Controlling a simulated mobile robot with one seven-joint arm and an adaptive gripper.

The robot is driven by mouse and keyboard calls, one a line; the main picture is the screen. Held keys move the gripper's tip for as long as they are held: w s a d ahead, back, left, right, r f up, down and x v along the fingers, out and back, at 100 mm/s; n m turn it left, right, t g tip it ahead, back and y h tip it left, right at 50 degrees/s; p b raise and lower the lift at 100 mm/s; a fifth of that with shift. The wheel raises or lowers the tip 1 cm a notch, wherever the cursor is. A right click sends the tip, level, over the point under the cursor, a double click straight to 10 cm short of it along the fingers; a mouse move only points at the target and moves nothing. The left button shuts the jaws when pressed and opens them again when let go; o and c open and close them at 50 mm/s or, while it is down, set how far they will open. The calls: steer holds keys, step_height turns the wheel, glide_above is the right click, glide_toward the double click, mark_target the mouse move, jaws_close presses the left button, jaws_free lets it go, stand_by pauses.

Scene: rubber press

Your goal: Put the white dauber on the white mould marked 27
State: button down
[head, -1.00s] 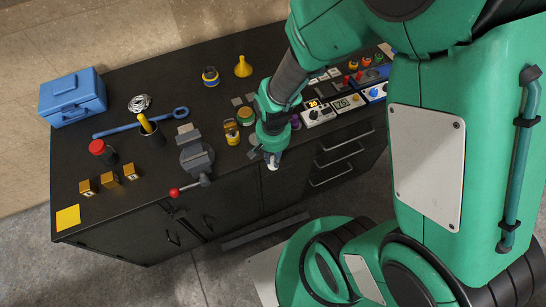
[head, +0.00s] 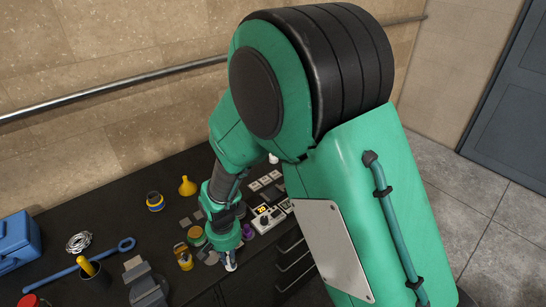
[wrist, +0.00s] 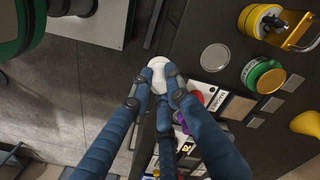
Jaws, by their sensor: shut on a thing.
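My gripper (wrist: 157,92) is shut on a white dauber (wrist: 158,66), whose rounded white part shows between and beyond the dark fingertips in the wrist view. In the head view my gripper (head: 229,261) hangs at the front edge of the black bench, and a bit of white shows at its tip. Several small flat plates (head: 264,181) lie on the bench right of my forearm. I cannot read a 27 on any of them, so I cannot tell which thing is the white mould. My arm hides part of the bench.
A green-and-yellow jar (wrist: 264,76), a silver disc (wrist: 214,57) and a yellow padlock-like thing (wrist: 264,20) are close by.

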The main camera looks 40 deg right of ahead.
steer(key=w+d+r+m+p, duration=0.2)
steer(key=w+d+m, duration=0.2)
steer(key=w+d, duration=0.6)
steer(key=w+d+r+m+p, duration=0.2)
steer(key=w+d+m, duration=0.3)
steer(key=w+d, duration=0.5)
steer(key=w+d+m+p, duration=0.2)
steer(key=w+d+m, duration=0.1)
steer(key=d, duration=0.9)
steer(key=w+d+m+p, duration=0.1)
steer(key=w+d+m, duration=0.2)
steer(key=d, duration=0.9)
steer(key=shift+w+d+f+m+p, duration=0.15)
steer(key=shift+w+f+m+p, duration=0.15)
steer(key=shift+m, duration=0.3)
steer(key=shift+w+d, duration=0.1)
steer(key=shift+w+d+f+p, duration=0.25)
steer(key=shift+w+d+p, duration=0.15)
steer(key=shift+w+d, duration=1.4)
steer(key=shift+w+d+f+p, duration=0.35)
steer(key=shift+w+d, duration=0.65)
steer(key=shift+w, duration=1.6)
steer(key=shift+w+d+f+p, duration=0.2)
steer(key=shift+w+d+p, duration=0.2)
steer(key=shift+w+d, duration=1.4)
steer(key=shift+w+a, duration=0.4)
steer(key=shift+a, duration=0.05)
steer(key=shift+f, duration=0.1)
steer(key=shift+f+p, duration=0.4)
steer(key=shift+f, duration=1.25)
